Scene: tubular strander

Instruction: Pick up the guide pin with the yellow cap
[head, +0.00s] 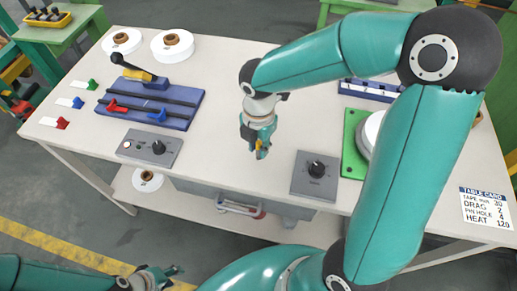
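I cannot make out a guide pin with a yellow cap for certain. My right gripper (260,152) hangs over the middle of the table, pointing down. Small orange-yellow patches show at its fingers, and I cannot tell whether they are part of it or a held thing. My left gripper (168,272) is low at the bottom edge, in front of the table and away from its top. Its fingers are too small to read. A blue fixture (175,110) at the left of the table carries dark rails, red and blue clamps and a black-and-yellow lever (138,72).
White reels (172,46) stand at the back left. Green, blue and red tagged pieces (75,102) lie at the left edge. Two grey knob boxes (316,176) sit at the front. A green plate (352,145) and blue rack (370,90) are partly behind my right arm.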

